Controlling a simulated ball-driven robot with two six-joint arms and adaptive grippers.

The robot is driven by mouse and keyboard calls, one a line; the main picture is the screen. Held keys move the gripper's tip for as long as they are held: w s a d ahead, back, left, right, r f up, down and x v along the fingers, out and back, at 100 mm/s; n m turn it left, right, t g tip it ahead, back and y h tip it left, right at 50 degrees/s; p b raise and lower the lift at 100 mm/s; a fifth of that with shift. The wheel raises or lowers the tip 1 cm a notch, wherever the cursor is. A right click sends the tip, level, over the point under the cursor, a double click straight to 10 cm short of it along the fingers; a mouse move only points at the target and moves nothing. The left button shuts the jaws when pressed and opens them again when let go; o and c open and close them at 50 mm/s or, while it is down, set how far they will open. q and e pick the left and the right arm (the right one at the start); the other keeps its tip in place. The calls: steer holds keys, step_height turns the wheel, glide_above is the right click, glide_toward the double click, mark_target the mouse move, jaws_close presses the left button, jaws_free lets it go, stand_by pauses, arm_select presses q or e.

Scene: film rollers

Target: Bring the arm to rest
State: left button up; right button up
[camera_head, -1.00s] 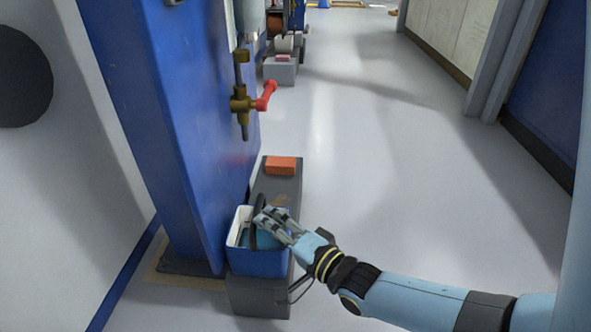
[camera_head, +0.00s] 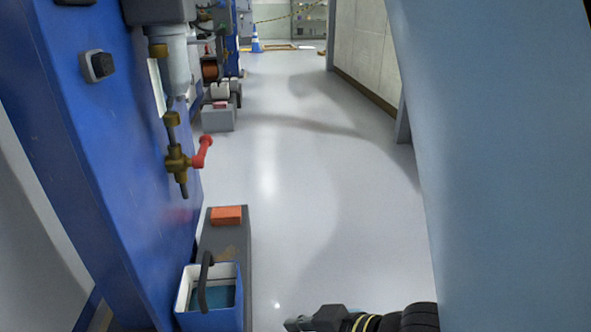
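My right arm (camera_head: 400,320) comes in at the bottom edge, right of centre. Only its black joints with yellow rings and a dark grey part of the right gripper (camera_head: 318,320) show. The fingers are cut off or hidden, so I cannot tell whether they are open. The gripper is well to the right of the blue bucket and apart from it. My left gripper is not in view.
A blue bucket (camera_head: 228,319) with white inner walls, blue contents and a raised dark handle stands at bottom left. Behind it, an orange block (camera_head: 227,215) lies on a grey box (camera_head: 230,240). A red-handled valve (camera_head: 178,160) hangs from the blue machine (camera_head: 90,180). The central floor is clear.

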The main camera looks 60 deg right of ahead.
steer(key=shift+s+a+r+n+g, duration=0.1)
steer(key=shift+s+r+n+g, duration=0.3)
steer(key=shift+s+r+n, duration=0.4)
steer(key=shift+f, duration=0.2)
